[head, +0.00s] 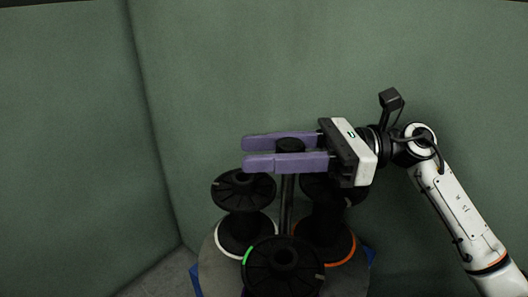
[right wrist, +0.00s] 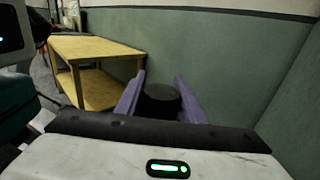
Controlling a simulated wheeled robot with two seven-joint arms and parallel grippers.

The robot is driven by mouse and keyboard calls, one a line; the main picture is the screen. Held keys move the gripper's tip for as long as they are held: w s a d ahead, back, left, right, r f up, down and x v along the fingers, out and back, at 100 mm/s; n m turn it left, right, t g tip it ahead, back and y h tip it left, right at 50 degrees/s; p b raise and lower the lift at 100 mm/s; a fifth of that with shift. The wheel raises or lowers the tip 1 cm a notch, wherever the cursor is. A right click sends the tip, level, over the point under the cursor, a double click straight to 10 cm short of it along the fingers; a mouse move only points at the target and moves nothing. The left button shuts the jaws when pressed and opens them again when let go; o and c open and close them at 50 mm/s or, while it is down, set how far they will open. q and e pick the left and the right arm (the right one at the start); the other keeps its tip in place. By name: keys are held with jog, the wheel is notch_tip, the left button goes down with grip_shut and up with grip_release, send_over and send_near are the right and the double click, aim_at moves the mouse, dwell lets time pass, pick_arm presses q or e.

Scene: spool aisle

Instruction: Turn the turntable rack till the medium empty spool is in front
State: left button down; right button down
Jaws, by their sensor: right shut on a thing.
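The turntable rack (head: 211,274) stands low in the head view, with a dark central post (head: 287,205) topped by a black knob (head: 290,145). Black spools stand around it: one in front with a green mark at its rim (head: 265,272), one at left over a white ring (head: 243,187), one at right over an orange ring (head: 327,223). I cannot tell which is the medium empty spool. My right gripper (head: 246,154) comes in from the right, its purple fingers shut on the knob, which also shows in the right wrist view (right wrist: 160,97). My left gripper is out of view.
Green walls (head: 70,130) stand behind and to the left of the rack, meeting in a corner. Blue pieces (head: 195,277) show at the rack's foot. A yellow wooden table (right wrist: 100,48) stands along the wall in the right wrist view.

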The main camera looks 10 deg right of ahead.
jog(key=c, duration=1.2)
grip_release()
notch_tip(320, 180, up, 10)
jog(key=shift+r+p, duration=0.1)
jog(key=shift+p, duration=0.4)
